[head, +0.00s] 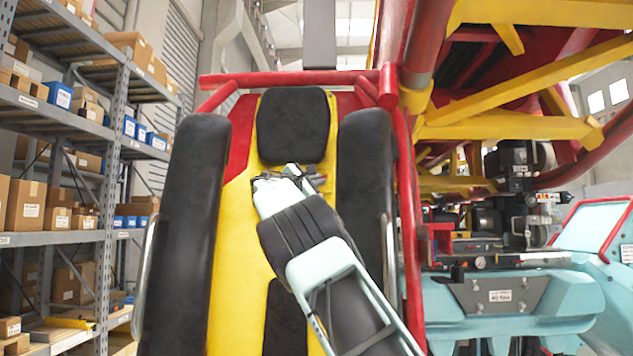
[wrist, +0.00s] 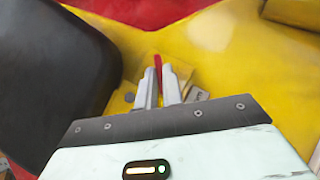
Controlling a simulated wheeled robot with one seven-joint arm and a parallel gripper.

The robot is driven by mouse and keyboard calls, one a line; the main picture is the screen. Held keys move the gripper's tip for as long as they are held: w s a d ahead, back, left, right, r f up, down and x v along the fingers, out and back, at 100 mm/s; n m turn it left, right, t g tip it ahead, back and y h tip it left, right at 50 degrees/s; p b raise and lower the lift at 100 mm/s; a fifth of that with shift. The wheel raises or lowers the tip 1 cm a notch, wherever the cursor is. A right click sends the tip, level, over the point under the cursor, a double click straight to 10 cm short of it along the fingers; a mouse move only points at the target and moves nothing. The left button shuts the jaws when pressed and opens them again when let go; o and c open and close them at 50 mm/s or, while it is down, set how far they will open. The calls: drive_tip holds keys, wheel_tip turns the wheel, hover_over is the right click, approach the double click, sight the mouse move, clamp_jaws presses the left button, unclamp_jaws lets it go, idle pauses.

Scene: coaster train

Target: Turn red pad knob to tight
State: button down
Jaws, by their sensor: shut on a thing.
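In the wrist view, a thin red piece, the red pad knob (wrist: 157,62), shows between the tips of my gripper (wrist: 159,78). The two pale fingers are closed on it, and they hide most of it. The knob sits at a yellow panel (wrist: 215,75), beside a small label. In the head view, my gripper (head: 280,174) is at the yellow seat back, just below the black headrest pad (head: 293,125). The knob cannot be made out clearly there. Its turn position and any marking for tight cannot be read.
Long black side pads (head: 187,235) and (head: 364,170) flank the yellow seat back. In the wrist view, a black pad (wrist: 60,85) is close on the left. Red and yellow framework stands at right, and shelves with boxes (head: 60,190) at left.

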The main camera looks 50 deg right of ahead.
drive_tip(key=shift+r+p, duration=0.1)
drive_tip(key=shift+p, duration=0.25)
drive_tip(key=shift+w+r+m+g+y+p, duration=0.15)
drive_tip(key=shift+m+g+y+p, duration=0.85)
drive_tip(key=shift+m+p, duration=1)
drive_tip(key=shift+r+m+g+y+p, duration=0.1)
drive_tip(key=shift+m+g+y+p, duration=0.6)
drive_tip(key=shift+m+y+p, duration=1.15)
drive_tip(key=shift+h+p, duration=0.45)
drive_tip(key=shift+h, duration=0.1)
drive_tip(key=c, duration=1.5)
unclamp_jaws()
drive_tip(key=shift+c, duration=0.2)
drive_tip(key=shift+n, duration=0.35)
